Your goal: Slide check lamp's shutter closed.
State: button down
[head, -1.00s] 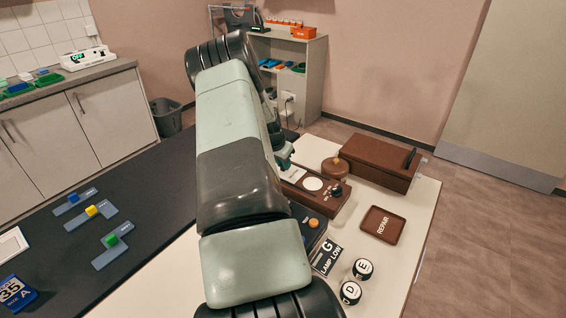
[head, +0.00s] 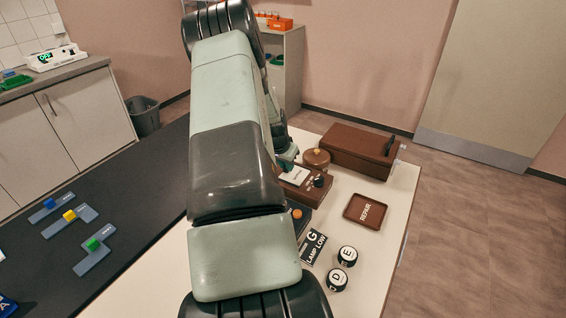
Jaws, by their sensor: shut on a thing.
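The check lamp is a brown box (head: 313,192) with a dark knob (head: 321,181) at its right end. A pale, angular patch (head: 294,175) shows on its top, left of the knob; no full round disc shows. My gripper (head: 287,163) is mostly hidden behind my arm, at the far left end of the lamp, shut on what seems to be the shutter. Its fingertips and their contact are hidden.
A brown round pot (head: 316,160) and a long brown case (head: 356,152) stand behind the lamp. A brown REPAIR tray (head: 366,210), LAMP LOW card (head: 312,247) and round E (head: 347,255) and D (head: 337,280) pieces lie nearer. White tabletop between them is clear.

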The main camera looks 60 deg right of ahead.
jog(key=c, duration=1)
grip_release()
jog(key=shift+s, duration=0.2)
jog(key=shift+c, duration=0.2)
jog(key=v, duration=1.1)
jog(key=w+a+r+n+t+y, duration=0.1)
jog(key=w+a+r+n, duration=0.15)
jog(key=a+r, duration=0.55)
jog(key=w+a+r+n+t+y, duration=0.1)
jog(key=w+a+r+n, duration=0.2)
jog(key=a, duration=0.8)
jog(key=w+a+r+n+t+y, duration=0.1)
jog(key=w+a+r+n, duration=0.1)
jog(key=a+r, duration=0.65)
jog(key=s+a+r+n+t, duration=0.1)
jog(key=s+a+r+n, duration=0.3)
jog(key=s+a, duration=0.3)
jog(key=s+a+r+n+t+y, duration=0.1)
jog(key=s+a+r+n, duration=0.3)
jog(key=a, duration=1)
jog(key=s+n, duration=0.3)
jog(key=shift+s+r+t+y, duration=0.2)
jog(key=shift+s+t+y, duration=0.05)
jog(key=shift+t+y, duration=0.05)
